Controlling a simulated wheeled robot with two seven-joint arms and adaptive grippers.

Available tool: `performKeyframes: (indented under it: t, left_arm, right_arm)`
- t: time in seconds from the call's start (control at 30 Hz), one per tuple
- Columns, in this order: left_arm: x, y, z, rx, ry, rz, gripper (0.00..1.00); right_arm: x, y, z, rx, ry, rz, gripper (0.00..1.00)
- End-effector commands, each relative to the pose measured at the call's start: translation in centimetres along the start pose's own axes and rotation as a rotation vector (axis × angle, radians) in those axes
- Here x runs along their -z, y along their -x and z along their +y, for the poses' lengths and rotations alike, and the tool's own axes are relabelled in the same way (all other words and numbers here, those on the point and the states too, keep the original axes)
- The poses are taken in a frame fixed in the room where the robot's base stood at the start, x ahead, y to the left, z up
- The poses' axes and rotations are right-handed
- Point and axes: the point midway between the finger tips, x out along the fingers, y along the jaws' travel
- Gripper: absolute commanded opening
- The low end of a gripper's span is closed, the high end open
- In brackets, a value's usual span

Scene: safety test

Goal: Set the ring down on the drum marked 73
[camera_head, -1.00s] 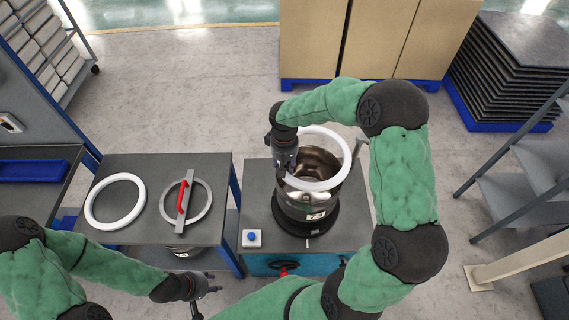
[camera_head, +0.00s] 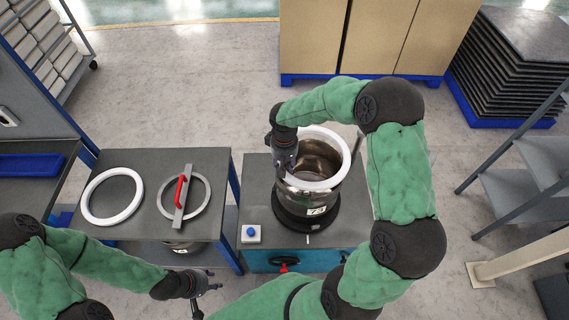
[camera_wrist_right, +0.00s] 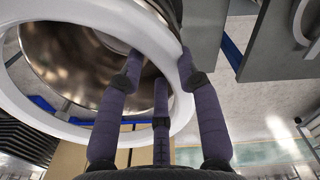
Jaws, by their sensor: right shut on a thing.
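The white ring (camera_head: 345,150) is held level at the mouth of a shiny metal drum (camera_head: 296,201). The drum's label (camera_head: 317,210) appears to read 73. My right gripper (camera_head: 285,168) is shut on the ring's left side. In the right wrist view, my right gripper's fingers (camera_wrist_right: 160,66) grip the ring (camera_wrist_right: 48,122), with the drum's hollow inside (camera_wrist_right: 85,65) behind it. Whether the ring touches the drum's rim or hovers just above it, I cannot tell. My left gripper (camera_head: 208,288) looks open and empty, low in front of the left table.
The drum stands on a black round base on a grey-topped bench (camera_head: 258,180) with a blue button box (camera_head: 251,234).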

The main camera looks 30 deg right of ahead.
Motion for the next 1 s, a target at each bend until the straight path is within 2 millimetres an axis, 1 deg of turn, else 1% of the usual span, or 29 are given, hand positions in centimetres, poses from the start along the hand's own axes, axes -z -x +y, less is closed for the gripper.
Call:
performKeyframes:
  t: [1.0]
  left_arm:
    - [0.1, -3.0, -1.1, 0.0, 0.0, 0.0, 0.4]
  right_arm:
    - [0.0, -4.2, 0.0, 0.0, 0.0, 0.001, 0.0]
